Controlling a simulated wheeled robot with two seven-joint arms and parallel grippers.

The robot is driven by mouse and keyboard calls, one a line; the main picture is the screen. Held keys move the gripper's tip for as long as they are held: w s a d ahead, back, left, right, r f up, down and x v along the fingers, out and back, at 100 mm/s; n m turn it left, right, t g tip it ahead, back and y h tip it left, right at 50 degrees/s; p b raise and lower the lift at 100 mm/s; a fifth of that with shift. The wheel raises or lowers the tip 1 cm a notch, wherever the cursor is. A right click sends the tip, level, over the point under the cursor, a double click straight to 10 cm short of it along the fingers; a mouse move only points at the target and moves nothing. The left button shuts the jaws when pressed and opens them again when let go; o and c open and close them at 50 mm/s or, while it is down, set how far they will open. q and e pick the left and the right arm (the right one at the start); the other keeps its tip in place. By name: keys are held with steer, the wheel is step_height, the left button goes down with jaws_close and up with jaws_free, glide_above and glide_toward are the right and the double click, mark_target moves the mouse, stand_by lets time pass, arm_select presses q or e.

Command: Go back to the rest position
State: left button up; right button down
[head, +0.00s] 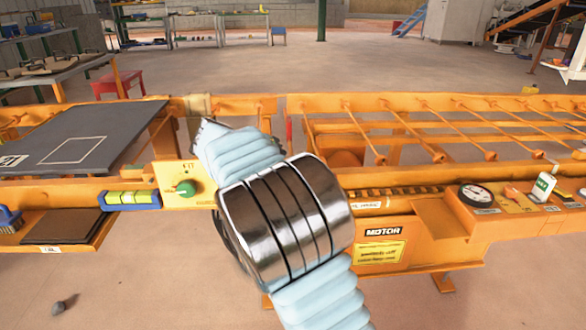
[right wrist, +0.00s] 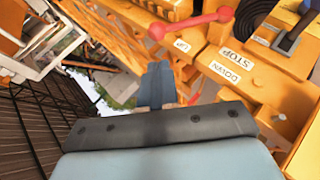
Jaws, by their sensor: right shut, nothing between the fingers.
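My right arm, with pale blue sleeve sections and a banded metal joint, crosses the middle of the head view over the orange machine (head: 400,205). My right gripper is not clearly visible there. In the right wrist view my right gripper (right wrist: 157,88) is shut and empty, its blue-grey fingers together beyond the dark bracket. It is near orange machine parts with a red bar (right wrist: 190,25) and labels reading UP, STOP and DOWN. I cannot tell whether it touches them. My left gripper is in neither view.
A dark plate (head: 110,125) with a white square outline lies at the left. A green knob (head: 185,188) sits beside my arm. A round gauge (head: 476,195) and a MOTOR box (head: 385,235) are on the right. Open floor (head: 270,65) lies beyond the machine.

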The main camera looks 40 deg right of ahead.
stand_by(0.5)
steer(key=s+a+f+n+y, duration=0.1)
steer(key=a+f+n+y, duration=0.2)
steer(key=f, duration=0.9)
steer(key=s+a+f+y, duration=0.15)
steer(key=a+f, duration=0.35)
steer(key=f, duration=0.6)
steer(key=s+a+f+n+y, duration=0.15)
steer(key=a+f+y, duration=0.25)
steer(key=f, duration=0.8)
steer(key=s+a+f+m+y, duration=0.1)
steer(key=s+a+f+y, duration=0.2)
steer(key=s+a+f, duration=0.3)
steer(key=s+a+f+m+y, duration=0.1)
steer(key=s+a+f+y, duration=0.2)
steer(key=s+a, duration=0.6)
step_height(320, 180, down, 3)
steer(key=shift+s+a+r+y, duration=0.1)
steer(key=shift+s+a+y, duration=0.25)
steer(key=shift+a, duration=0.8)
